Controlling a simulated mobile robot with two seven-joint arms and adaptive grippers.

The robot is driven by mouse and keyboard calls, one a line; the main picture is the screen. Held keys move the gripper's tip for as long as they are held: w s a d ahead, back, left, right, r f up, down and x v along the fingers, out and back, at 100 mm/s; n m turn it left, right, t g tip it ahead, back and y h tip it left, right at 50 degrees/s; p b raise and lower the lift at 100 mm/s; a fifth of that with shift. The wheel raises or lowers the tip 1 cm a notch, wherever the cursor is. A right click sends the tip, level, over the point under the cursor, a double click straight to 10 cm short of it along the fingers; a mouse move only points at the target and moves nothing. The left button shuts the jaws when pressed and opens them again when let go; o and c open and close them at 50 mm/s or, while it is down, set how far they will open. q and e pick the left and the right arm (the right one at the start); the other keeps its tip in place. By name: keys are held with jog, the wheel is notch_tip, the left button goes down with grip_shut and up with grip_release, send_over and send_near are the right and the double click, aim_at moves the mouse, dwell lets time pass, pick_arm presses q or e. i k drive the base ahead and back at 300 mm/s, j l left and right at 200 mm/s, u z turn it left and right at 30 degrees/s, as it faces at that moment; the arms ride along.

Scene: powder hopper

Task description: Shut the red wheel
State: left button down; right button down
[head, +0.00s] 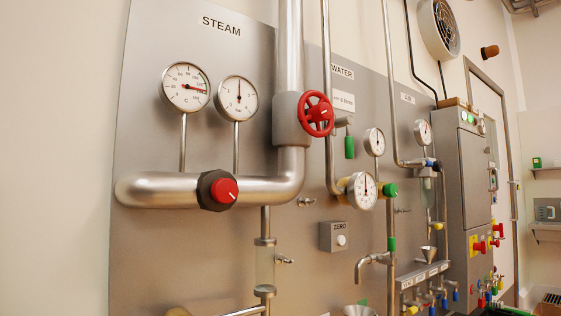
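The red wheel (317,114) is a spoked handwheel on a grey valve body (291,119) on the vertical steam pipe. It stands out from the panel and faces right of the camera. Whether its valve is open or shut cannot be told. A round red knob (223,190) with a white mark sits in a dark collar on the horizontal steam pipe, lower left of the wheel. Neither of my grippers is in view, and nothing touches the wheel.
Two gauges (186,87) (238,98) stand left of the wheel. A green-handled lever (349,147) hangs close to its right, with water gauges (374,142) (362,190) beyond. A grey cabinet (475,170) stands farther right. The space before the wheel looks clear.

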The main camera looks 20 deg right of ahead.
aim_at(324, 110)
jog(key=l, duration=0.85)
jog(key=k+l, duration=0.15)
jog(key=l, duration=1.5)
jog(key=k, duration=0.05)
